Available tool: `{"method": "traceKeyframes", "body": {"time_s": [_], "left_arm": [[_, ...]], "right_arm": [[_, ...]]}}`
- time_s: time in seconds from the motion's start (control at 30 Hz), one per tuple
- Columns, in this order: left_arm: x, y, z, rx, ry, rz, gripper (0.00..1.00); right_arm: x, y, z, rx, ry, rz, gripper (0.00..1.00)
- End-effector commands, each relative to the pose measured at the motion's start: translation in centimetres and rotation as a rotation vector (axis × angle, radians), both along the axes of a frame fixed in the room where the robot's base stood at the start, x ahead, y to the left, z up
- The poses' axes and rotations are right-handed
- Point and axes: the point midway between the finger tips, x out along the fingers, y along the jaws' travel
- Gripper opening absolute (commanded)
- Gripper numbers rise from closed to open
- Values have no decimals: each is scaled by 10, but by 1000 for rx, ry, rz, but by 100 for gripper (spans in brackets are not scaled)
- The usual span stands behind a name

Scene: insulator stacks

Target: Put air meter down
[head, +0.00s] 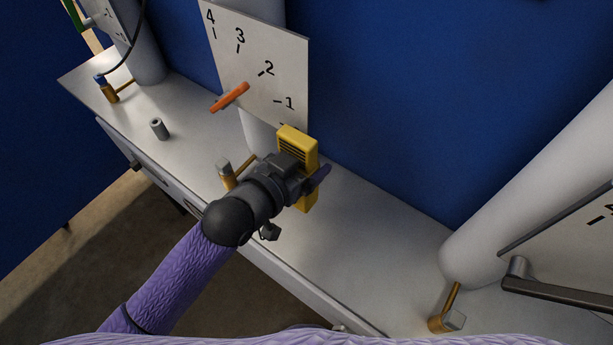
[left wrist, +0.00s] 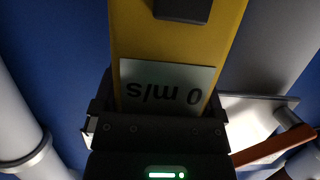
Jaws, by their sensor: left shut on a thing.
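The air meter is a yellow box with a dark slotted grille (head: 298,145). My left gripper (head: 308,178) is shut on the air meter and holds it at the counter, in front of the white dial plate. Whether its lower end touches the counter cannot be told. In the left wrist view the air meter (left wrist: 180,40) fills the middle, with a display reading 0 m/s upside down, between the jaws of my left gripper (left wrist: 155,115). My right gripper is not in view.
The pale counter (head: 345,255) has free room right of the air meter. A dial plate (head: 265,55) with an orange handle (head: 230,97) stands behind. Brass fittings (head: 228,175) (head: 446,320), a grey cylinder (head: 159,129) and a large white pipe (head: 530,190) stand along the counter.

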Motion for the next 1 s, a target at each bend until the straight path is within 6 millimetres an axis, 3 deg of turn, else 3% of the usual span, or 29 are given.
{"method": "traceKeyframes", "body": {"time_s": [0.03,0.27,0.43,0.8,0.83,0.87,1.0], "left_arm": [[8,-6,2,-3,-3,-1,5],[7,-5,-31,1,-1,0,5],[6,-4,-65,1,2,1,5],[9,-7,-72,0,-2,1,5],[9,-6,-73,0,-2,1,93],[9,-6,-72,0,-2,1,99],[9,-6,-72,0,-2,1,100]], "right_arm": [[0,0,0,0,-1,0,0],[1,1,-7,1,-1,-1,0],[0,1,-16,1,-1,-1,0],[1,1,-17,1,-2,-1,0],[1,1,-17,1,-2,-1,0],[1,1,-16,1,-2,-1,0],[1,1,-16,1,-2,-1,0]]}}
